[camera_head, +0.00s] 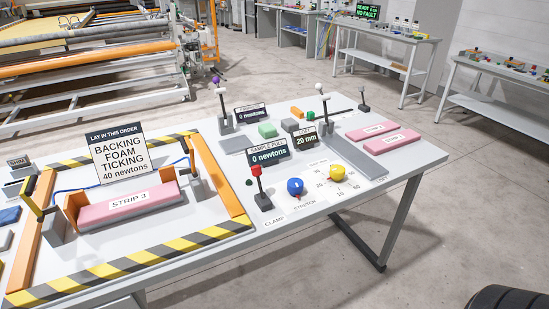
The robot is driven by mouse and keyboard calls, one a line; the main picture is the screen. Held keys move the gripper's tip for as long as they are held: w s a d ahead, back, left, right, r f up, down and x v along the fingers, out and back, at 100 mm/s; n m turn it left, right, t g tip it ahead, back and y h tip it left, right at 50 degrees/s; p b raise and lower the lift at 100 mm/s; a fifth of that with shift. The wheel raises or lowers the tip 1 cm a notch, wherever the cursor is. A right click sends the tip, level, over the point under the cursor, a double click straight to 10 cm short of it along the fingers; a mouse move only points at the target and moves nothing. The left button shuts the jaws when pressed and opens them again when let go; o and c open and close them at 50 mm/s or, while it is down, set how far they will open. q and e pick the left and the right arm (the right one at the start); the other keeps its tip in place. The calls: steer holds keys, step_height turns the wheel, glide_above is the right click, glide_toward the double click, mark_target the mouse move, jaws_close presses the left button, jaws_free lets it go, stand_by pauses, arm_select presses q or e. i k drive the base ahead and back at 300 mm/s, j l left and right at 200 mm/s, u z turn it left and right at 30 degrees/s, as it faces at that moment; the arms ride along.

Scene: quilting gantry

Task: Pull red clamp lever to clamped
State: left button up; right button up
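The red clamp lever (257,177) stands on a small dark base (263,202) near the front edge of the table, right of the striped frame. Its red handle points up, leaning slightly left. A "CLAMP" label (273,222) lies just in front of it. I cannot tell from the lever alone whether this is its clamped position. Neither my left nor my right gripper is in view.
A blue knob (295,186) and a yellow knob (337,173) sit right of the lever. A "0 newtons" display (268,156) stands behind it. Left is a striped frame (205,237) holding a pink strip (150,197).

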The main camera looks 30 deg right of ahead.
mark_target(256, 170)
steer(key=z, duration=0.9)
steer(key=l+u, duration=0.1)
